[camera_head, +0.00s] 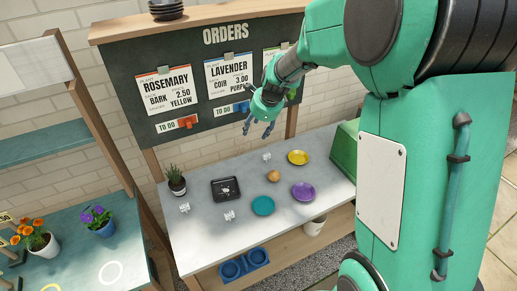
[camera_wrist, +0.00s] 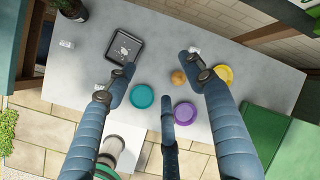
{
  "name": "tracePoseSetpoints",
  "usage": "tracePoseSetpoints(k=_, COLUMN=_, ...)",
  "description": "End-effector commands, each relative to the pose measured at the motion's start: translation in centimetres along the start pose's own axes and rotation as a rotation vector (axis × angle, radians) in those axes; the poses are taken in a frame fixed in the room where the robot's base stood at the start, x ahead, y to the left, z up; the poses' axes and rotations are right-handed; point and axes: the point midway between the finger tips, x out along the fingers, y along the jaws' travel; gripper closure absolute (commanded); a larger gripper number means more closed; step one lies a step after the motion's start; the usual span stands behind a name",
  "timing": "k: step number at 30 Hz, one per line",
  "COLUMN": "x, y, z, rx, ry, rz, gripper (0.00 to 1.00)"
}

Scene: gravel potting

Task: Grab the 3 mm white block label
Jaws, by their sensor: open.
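Three small white block labels stand on the grey table (camera_head: 205,245). One label (camera_head: 184,207) is at the left near the potted plant, one label (camera_head: 229,215) is in front of the black tray, and one label (camera_head: 266,157) is toward the back. Their print is too small to tell which reads 3 mm. In the wrist view the left label (camera_wrist: 66,44) is clear, the back one (camera_wrist: 195,49) is by the right finger's tip, and the front one is largely hidden by the left finger. My gripper (camera_head: 258,130) is open and empty above the table's back part.
On the table are a black tray (camera_head: 214,196), teal saucer (camera_head: 263,205), purple saucer (camera_head: 303,191), yellow saucer (camera_head: 298,157), brown round object (camera_head: 273,176) and potted plant (camera_head: 176,185). The orders board (camera_head: 130,88) stands behind. A green box (camera_head: 344,150) is at the right end.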

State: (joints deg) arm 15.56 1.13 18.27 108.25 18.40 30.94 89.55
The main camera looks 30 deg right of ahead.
Motion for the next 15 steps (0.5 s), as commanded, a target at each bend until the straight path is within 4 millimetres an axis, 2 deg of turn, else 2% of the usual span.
tracePoseSetpoints(k=1, x=1.8, y=-0.8, z=-0.9, rx=0.076, ry=0.004, rz=0.004, gripper=0.47)
tracePoseSetpoints(k=6, x=7.1, y=-3.3, z=-3.6, rx=0.344, ry=0.014, rz=0.005, gripper=0.47)
tracePoseSetpoints(k=15, x=16.4, y=-5.9, z=-9.1, rx=0.79, ry=0.036, rz=-0.003, gripper=0.47)
